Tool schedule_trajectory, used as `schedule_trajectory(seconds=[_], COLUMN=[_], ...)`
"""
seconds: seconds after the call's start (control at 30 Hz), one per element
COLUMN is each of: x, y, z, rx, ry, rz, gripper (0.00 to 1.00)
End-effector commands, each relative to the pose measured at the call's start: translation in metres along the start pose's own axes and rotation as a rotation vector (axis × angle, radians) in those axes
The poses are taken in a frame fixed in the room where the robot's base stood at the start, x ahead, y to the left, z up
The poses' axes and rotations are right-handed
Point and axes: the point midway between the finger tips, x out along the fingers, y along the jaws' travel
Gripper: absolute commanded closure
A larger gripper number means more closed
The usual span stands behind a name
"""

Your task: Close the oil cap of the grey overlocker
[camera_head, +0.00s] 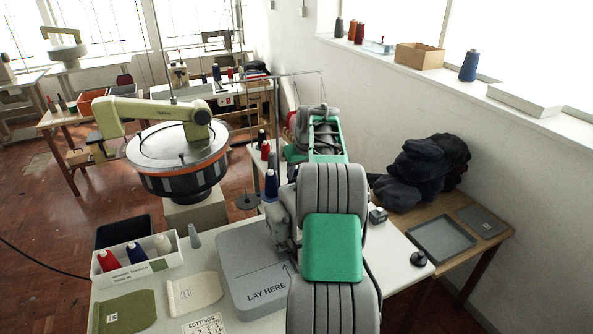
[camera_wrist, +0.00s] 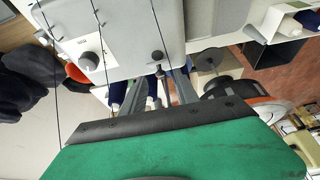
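The grey overlocker (camera_wrist: 120,25) fills the top of the wrist view as a pale grey casing with a label. A round dark grey knob (camera_wrist: 90,60) and a smaller black knob (camera_wrist: 157,56) sit on it. I cannot tell which part is the oil cap, or whether it is open. My gripper (camera_wrist: 159,82) points toward the casing with its two fingers apart and nothing seen between them. The black knob lies just beyond the fingertips; I see no clear contact. In the head view, grey machine parts (camera_head: 281,212) show beside my arm, which hides the gripper.
The grey "LAY HERE" board (camera_head: 250,268) lies left of my arm. A white tray of cones (camera_head: 138,262) and cloth pieces are farther left. A round machine (camera_head: 178,160) stands behind. Dark cloth (camera_head: 425,165) is heaped right, by the wall. Thin threads cross the wrist view.

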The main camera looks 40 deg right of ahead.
Motion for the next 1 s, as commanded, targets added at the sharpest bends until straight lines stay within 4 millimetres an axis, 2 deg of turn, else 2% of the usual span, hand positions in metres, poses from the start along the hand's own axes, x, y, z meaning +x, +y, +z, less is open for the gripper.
schedule_trajectory(seconds=[0.13,0.4,0.83,1.0], x=[0.015,0.018,0.018,0.018], y=[0.0,-0.001,-0.001,-0.001], z=[-0.001,0.0,-0.001,-0.001], rx=[-0.001,-0.001,-0.001,-0.001], ry=[0.0,0.001,0.001,0.001], rz=[0.0,0.001,0.001,0.001], gripper=[0.63,0.64,0.99,1.0])
